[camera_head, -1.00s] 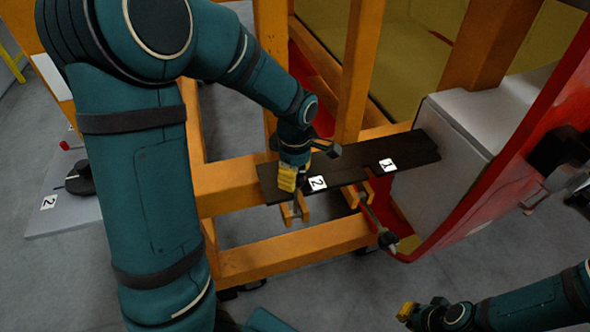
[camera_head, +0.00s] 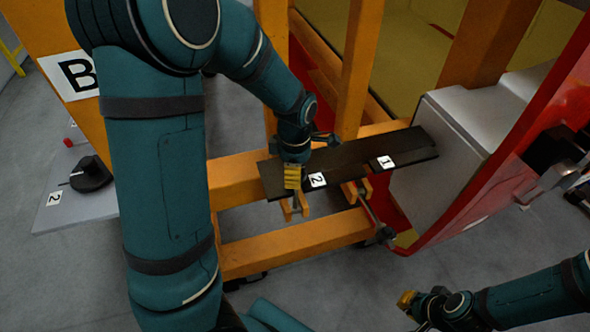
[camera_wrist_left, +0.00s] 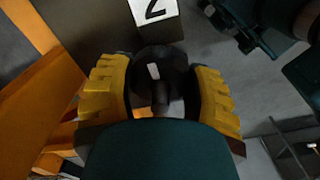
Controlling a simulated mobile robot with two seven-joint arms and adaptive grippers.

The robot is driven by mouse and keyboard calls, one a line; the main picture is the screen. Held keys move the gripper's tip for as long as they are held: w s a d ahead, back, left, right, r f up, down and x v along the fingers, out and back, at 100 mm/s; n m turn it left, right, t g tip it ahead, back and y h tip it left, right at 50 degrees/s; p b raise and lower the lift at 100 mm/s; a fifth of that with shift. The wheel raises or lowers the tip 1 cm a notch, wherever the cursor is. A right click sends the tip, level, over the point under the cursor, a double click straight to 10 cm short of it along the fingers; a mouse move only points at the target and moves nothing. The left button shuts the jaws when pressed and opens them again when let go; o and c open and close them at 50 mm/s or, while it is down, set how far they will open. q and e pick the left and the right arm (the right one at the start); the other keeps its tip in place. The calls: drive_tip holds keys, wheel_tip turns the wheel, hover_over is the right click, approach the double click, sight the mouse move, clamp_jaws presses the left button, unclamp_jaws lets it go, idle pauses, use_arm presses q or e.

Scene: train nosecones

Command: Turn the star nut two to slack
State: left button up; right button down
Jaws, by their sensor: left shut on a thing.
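My left gripper (camera_head: 293,178) points down at the front edge of the black plate (camera_head: 350,158), beside the label marked 2 (camera_head: 317,180). In the left wrist view its yellow fingers (camera_wrist_left: 160,98) are shut on the dark star nut two (camera_wrist_left: 160,72), with one finger on each side. A small light mark shows on the nut, and the label 2 (camera_wrist_left: 153,9) lies just beyond it. In the head view the gripper hides the nut. My right gripper (camera_head: 408,301) is low at the lower right, away from the plate; its opening is unclear.
A second dark nut (camera_head: 385,234) sits on a rod below the label marked 1 (camera_head: 386,162). Orange frame beams (camera_head: 295,235) surround the plate. A grey box (camera_head: 440,150) and red panel (camera_head: 490,190) stand to the right. A grey board (camera_head: 75,208) carries a black knob at left.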

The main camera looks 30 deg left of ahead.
use_arm(q)
drive_tip(key=o, duration=1.2)
drive_tip(key=shift+r, duration=0.15)
wheel_tip(320, 180, up, 12)
drive_tip(key=shift+f, duration=0.1)
